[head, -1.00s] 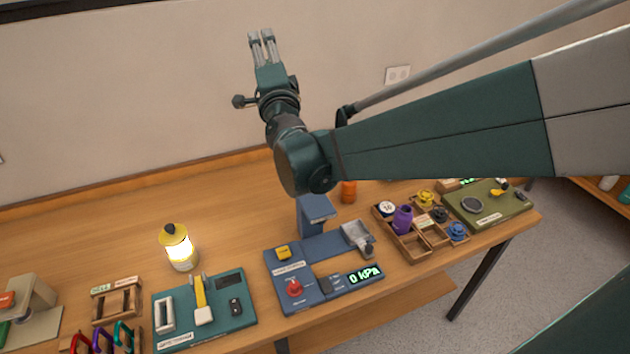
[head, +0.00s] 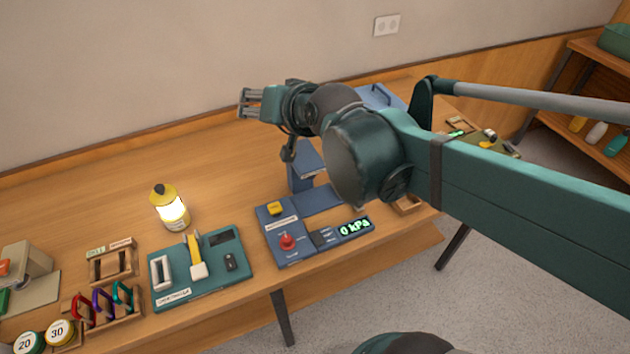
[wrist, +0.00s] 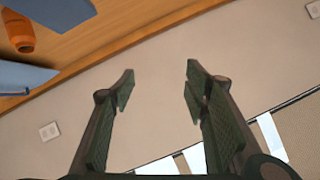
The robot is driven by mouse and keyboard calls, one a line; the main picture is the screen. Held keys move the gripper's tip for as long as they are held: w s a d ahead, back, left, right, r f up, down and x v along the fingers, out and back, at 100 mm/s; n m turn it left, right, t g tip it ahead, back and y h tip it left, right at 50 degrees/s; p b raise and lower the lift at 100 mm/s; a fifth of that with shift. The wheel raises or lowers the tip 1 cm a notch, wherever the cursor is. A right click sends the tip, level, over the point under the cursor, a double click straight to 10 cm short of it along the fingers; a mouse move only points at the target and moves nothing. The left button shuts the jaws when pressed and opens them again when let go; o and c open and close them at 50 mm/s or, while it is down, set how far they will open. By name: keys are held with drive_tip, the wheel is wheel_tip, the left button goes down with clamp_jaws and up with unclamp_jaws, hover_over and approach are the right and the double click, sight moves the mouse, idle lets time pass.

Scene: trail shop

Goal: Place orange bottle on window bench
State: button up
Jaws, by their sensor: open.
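My gripper (head: 243,104) is raised above the back of the long wooden table, pointing left in the head view. In the wrist view my gripper (wrist: 160,82) has its two fingers apart with nothing between them, facing the bare wall. An orange object, which looks like the orange bottle (wrist: 19,35), stands on the wooden tabletop at the upper left of the wrist view, well away from the fingers. In the head view it is hidden, with my arm across that part of the table. I cannot identify the window bench in either view.
The table (head: 110,195) holds a lit lantern (head: 170,207), a teal tool board (head: 215,268), a blue pump station (head: 290,240) and a carabiner rack (head: 108,305). A shelf with bottles (head: 596,133) stands at the right. The table's back left is clear.

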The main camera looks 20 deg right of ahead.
drive_tip(key=s+d+f+n+g+h, duration=0.1)
drive_tip(key=s+d+f+n+g, duration=0.1)
drive_tip(key=s+f, duration=0.3)
drive_tip(key=s+d+f+n+g+h, duration=0.1)
drive_tip(key=s+f, duration=0.5)
drive_tip(key=s, duration=0.6)
drive_tip(key=shift+s+d+f+n+g, duration=0.2)
drive_tip(key=shift+d+n+g, duration=0.3)
drive_tip(key=shift+d+g, duration=0.6)
